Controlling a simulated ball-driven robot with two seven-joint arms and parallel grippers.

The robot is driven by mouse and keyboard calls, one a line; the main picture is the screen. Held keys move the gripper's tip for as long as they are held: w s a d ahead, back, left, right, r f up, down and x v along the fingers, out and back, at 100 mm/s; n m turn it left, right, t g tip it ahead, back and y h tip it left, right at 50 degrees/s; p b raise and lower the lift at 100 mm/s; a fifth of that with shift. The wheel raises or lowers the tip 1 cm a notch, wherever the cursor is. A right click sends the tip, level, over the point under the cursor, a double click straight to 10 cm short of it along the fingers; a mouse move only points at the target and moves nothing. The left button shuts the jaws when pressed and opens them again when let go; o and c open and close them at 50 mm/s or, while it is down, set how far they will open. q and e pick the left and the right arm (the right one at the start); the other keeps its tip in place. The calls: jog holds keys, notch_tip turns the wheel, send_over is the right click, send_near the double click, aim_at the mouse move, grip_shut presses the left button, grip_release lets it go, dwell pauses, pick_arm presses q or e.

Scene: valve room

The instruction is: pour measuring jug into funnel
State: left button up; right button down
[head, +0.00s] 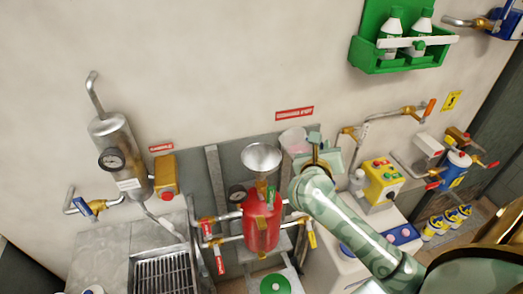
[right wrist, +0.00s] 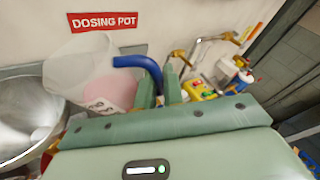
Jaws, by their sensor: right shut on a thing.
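The measuring jug (head: 293,138) is a clear cup with pink liquid inside. It also shows in the right wrist view (right wrist: 92,72), with a blue handle (right wrist: 140,63). My right gripper (head: 316,152) is shut on the jug at the handle side, holding it up to the right of the funnel. In the wrist view its rim leans left; I cannot tell the exact tilt, and no stream shows. The metal funnel (head: 261,158) stands on top of the red dosing pot (head: 262,222). It also shows at the left edge of the wrist view (right wrist: 28,118). My left gripper is not in view.
A grey steel cylinder with a gauge (head: 122,155) hangs at left above a sink grate (head: 165,277). A yellow button box (head: 382,181) stands right of my arm. A green wall shelf (head: 400,60) holds bottles. Pipes with valves flank the pot.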

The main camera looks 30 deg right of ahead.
jog(key=r, duration=0.1)
jog(key=a+r+n+p, duration=0.1)
jog(key=r+h, duration=0.1)
jog(key=shift+w+a+n+p, duration=0.3)
jog(key=shift+w+a+p, duration=0.05)
jog(key=shift+w+p, duration=0.05)
jog(key=shift+w+a+r+n+t+h, duration=0.15)
jog(key=shift+a+r+n+t+h, duration=0.2)
jog(key=shift+r+n, duration=0.25)
jog(key=n, duration=0.1)
jog(key=a+r+n+h, duration=0.1)
jog(key=shift+w+n+t, duration=0.2)
jog(key=shift+n+t, duration=0.15)
jog(key=shift+n, duration=0.05)
jog(key=shift+w+a+r+n+t+h, duration=0.15)
jog(key=shift+a+r+n+t+h, duration=0.1)
jog(key=shift+a+r+n+t, duration=0.25)
jog(key=shift+w+a+r+n, duration=0.15)
jog(key=shift+a+n, duration=0.15)
jog(key=shift+n, duration=0.3)
jog(key=shift+w+a+f+n+t+b, duration=0.1)
jog(key=shift+w+a+n+t+b, duration=0.1)
jog(key=shift+a+n+b, duration=0.3)
jog(key=shift+w+a+f+n+t+b, duration=0.1)
jog(key=shift+w+a+n+t+b, duration=0.1)
jog(key=shift+a+n+b, duration=0.25)
